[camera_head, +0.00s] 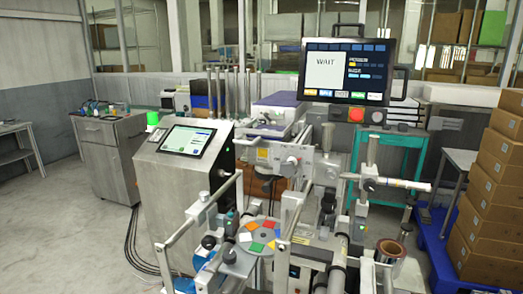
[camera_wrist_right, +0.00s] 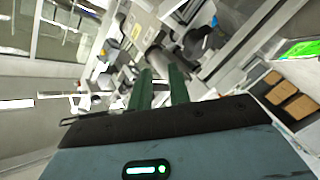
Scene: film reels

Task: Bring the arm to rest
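My right gripper (camera_wrist_right: 160,82) shows in the right wrist view as two dark green fingers standing side by side with a narrow gap between them. Nothing is visible held in the gap. The wrist view is strongly tilted, and the machine parts beyond the fingers look apart from them, though the distance is hard to judge. I cannot make out either gripper in the head view. The steel machine there has a disc with coloured segments (camera_head: 260,235) low in front and a reel of shiny film (camera_head: 390,251) at the lower right.
A monitor (camera_head: 346,71) reading WAIT stands above the machine. A tilted touch panel (camera_head: 187,140) tops the steel cabinet (camera_head: 180,190). Stacked cardboard boxes (camera_head: 495,190) stand on a blue pallet (camera_head: 437,245) at right. A grey cabinet (camera_head: 112,155) stands at left; floor (camera_head: 70,225) before it is clear.

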